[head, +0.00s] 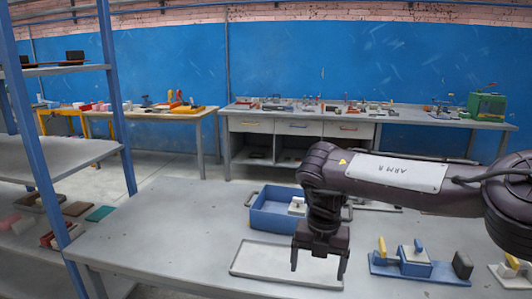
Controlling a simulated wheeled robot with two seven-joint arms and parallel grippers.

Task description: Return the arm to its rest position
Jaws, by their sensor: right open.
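My right arm (395,174) reaches in from the right edge, bent down at the wrist. My right gripper (318,268) points straight down, open and with nothing between its fingers. It hangs over the right part of a flat pale panel or tray (262,259) on the grey table. In this view I cannot tell the gap between the fingertips and the panel. My left gripper does not show.
A blue bin (268,219) stands behind the wrist, partly hidden, with a pale block inside. A blue base with tools (415,264) lies right. The grey table (160,235) is clear at left. A blue-post shelf (118,90) stands left; workbenches (380,115) line the far wall.

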